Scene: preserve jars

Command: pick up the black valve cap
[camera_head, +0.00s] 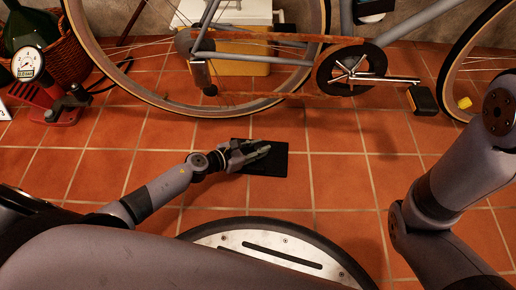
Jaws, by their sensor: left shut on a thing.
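My left gripper (264,150) reaches in from the left, low over a flat black mat (270,169) on the tiled floor. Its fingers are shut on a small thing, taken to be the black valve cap. The cap itself cannot be made out, hidden by the fingers or lost against the dark mat. My right arm shows at the right side, but its gripper is out of view.
A bicycle stands behind the mat, with its rear wheel (128,93), crank (350,70) and front wheel (447,80). A red pump with a gauge (27,64) and a wicker basket (68,60) are at the left. Red floor tiles (335,175) right of the mat are clear.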

